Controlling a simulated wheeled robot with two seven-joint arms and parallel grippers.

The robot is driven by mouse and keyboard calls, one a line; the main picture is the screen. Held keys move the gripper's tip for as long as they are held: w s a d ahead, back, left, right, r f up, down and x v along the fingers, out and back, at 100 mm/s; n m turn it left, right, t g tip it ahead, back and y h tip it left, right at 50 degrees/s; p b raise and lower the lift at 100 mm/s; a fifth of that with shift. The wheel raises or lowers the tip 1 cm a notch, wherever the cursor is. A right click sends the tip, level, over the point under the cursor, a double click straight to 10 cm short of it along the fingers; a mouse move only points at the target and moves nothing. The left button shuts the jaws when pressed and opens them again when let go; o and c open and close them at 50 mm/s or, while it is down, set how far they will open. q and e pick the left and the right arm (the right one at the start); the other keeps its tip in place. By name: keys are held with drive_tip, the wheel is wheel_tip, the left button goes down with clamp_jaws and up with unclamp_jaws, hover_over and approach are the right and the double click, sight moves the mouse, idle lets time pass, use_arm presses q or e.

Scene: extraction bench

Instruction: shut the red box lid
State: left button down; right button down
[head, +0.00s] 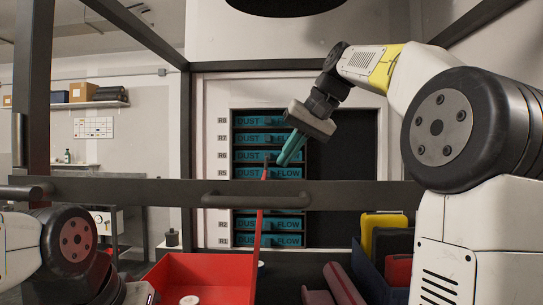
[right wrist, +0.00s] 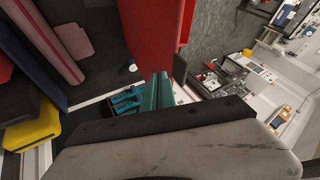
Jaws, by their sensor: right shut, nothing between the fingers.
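The red box (head: 205,268) stands open at the bottom middle of the head view. Its lid (head: 260,215) is upright on the box's right side, seen nearly edge-on. In the right wrist view the lid (right wrist: 155,35) is a broad red panel just beyond the fingertips. My right gripper (head: 283,162) is shut and empty, its teal fingers pointing down beside the lid's top edge, on the right. The fingers also show in the right wrist view (right wrist: 160,80); I cannot tell if they touch the lid. My left arm is at the bottom left; its fingers are not visible.
Right of the box lie a dull red object (head: 342,284) and a blue bin (head: 368,268) with a yellow case (head: 384,222). A white round item (head: 188,299) sits inside the box.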

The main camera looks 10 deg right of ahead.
drive_tip(key=shift+w+a+r, duration=0.1)
drive_tip(key=shift+w+a, duration=0.05)
drive_tip(key=shift+a, duration=0.75)
drive_tip(key=shift+a, duration=0.1)
